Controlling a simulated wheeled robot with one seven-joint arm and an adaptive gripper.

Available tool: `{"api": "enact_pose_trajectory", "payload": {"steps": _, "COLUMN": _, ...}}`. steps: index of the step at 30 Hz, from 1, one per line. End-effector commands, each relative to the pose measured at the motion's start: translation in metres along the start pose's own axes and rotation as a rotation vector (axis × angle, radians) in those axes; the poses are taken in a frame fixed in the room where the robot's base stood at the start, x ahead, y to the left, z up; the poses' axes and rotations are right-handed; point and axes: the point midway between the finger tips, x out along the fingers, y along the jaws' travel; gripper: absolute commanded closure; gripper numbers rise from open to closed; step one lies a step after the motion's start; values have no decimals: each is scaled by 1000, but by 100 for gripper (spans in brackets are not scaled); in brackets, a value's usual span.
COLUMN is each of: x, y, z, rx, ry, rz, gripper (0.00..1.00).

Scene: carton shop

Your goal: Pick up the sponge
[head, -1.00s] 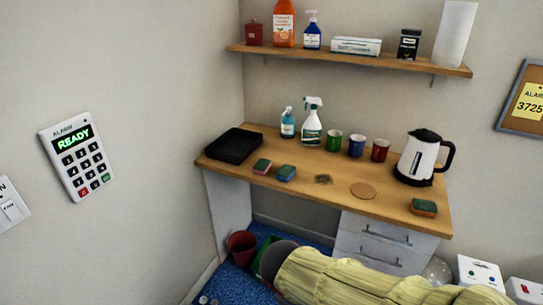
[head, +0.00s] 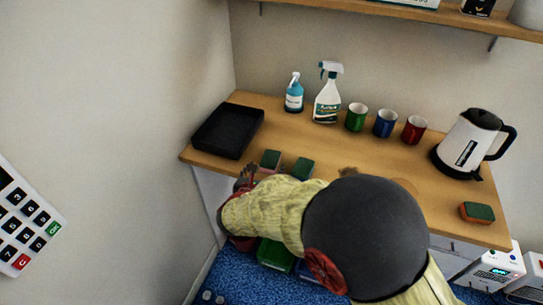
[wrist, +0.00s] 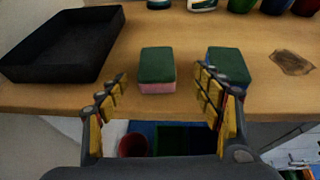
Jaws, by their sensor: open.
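A green-topped sponge with a pink underside (wrist: 156,68) lies near the front edge of the wooden desk; it also shows in the head view (head: 270,160). A second green-topped sponge with a blue side (wrist: 229,66) lies to its right, partly behind my right finger; the head view shows it too (head: 302,168). A third sponge, green over orange-brown (head: 477,212), lies at the desk's right end. My gripper (wrist: 164,95) is open and empty, its fingers at the desk's front edge, either side of the pink sponge and short of it. In the head view my arm covers most of the gripper.
A black tray (wrist: 62,42) lies left of the sponges. Spray bottles (head: 327,95), several mugs and a kettle (head: 468,142) stand behind. A brown stain (wrist: 292,62) marks the desk. Bins stand on the blue floor below the front edge.

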Motion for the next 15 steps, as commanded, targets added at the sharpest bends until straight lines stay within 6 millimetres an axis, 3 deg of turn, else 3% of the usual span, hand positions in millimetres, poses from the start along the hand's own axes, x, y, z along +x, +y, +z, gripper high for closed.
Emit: {"api": "enact_pose_trajectory", "payload": {"steps": 15, "x": 50, "y": 4, "z": 0, "rx": -4, "ry": 0, "rz": -4, "gripper": 33}}
